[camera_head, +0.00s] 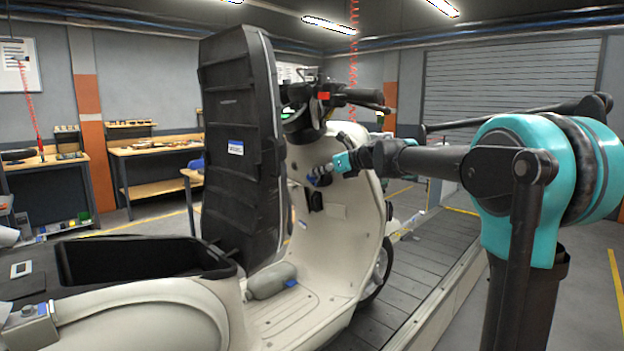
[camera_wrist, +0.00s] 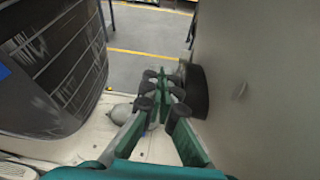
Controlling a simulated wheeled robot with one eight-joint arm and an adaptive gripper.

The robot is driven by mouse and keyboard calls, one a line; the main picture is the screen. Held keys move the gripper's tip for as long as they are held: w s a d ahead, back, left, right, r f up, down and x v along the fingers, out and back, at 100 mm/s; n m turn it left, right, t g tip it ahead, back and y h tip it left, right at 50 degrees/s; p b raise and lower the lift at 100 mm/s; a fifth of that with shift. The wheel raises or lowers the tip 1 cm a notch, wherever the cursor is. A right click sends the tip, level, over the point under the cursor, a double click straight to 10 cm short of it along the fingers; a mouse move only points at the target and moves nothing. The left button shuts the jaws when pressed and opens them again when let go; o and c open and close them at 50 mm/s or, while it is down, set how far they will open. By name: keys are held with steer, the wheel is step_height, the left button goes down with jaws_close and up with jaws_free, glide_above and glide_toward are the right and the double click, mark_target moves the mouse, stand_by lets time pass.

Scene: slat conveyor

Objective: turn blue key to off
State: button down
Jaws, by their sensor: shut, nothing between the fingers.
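A cream scooter (camera_head: 345,245) stands with its seat (camera_head: 230,120) raised upright. My gripper (camera_head: 318,177) reaches in from the right to the inner face of the scooter's leg shield. Its fingers are shut with nothing visible between them; they also show in the wrist view (camera_wrist: 164,88). A dark fitting (camera_head: 315,200) sits on the leg shield just below the fingers. In the wrist view a dark part (camera_wrist: 195,92) lies beside the fingertips, against the pale panel. No blue key is clear in the wrist view.
A grey bottle (camera_head: 272,281) with a blue cap lies on the scooter's footboard, below the gripper. The handlebar (camera_head: 350,95) is above it. The raised seat stands close on the left. A slat conveyor (camera_head: 420,275) runs beneath the scooter. Workbenches (camera_head: 155,165) stand behind.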

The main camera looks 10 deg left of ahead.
steer(key=shift+s+a+f, duration=0.15)
steer(key=shift+a+f, duration=0.05)
steer(key=shift+f, duration=0.4)
stand_by(1.3)
steer(key=shift+s+d, duration=0.1)
steer(key=shift+d, duration=0.05)
steer(key=r+v, duration=0.1)
steer(key=v, duration=0.7)
steer(key=shift+w, duration=0.25)
stand_by(0.7)
